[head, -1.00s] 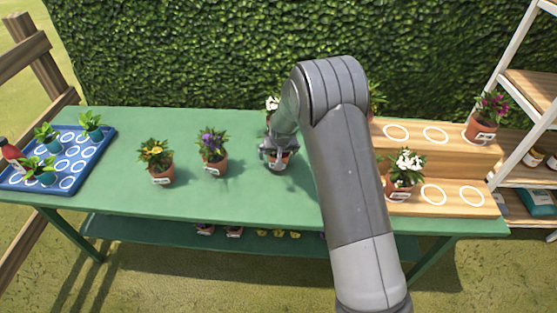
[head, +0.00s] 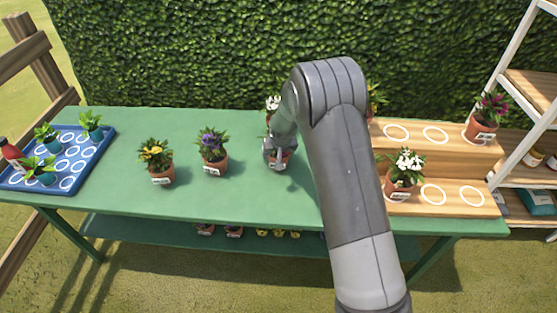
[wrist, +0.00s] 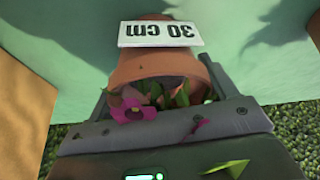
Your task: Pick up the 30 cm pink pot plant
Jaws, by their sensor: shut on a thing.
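The 30 cm pink pot plant is a terracotta pot (wrist: 150,62) with a white "30 cm" label (wrist: 160,33), which reads upside down in the wrist view. A pink flower (wrist: 133,112) and green leaves show at its rim. My gripper (wrist: 165,105) is shut on the pot, with a finger on each side near the rim. In the head view my gripper (head: 278,152) is low over the middle of the green table, and it hides most of the pot. I cannot tell whether the pot touches the table.
Yellow (head: 157,158) and purple (head: 212,150) flower pots stand left on the green table (head: 110,195). A blue tray (head: 103,155) holds seedlings at far left. A stepped wooden stand (head: 450,155) at right holds white (head: 405,170) and magenta (head: 484,120) flower pots. A white flower pot (head: 272,104) stands behind my gripper.

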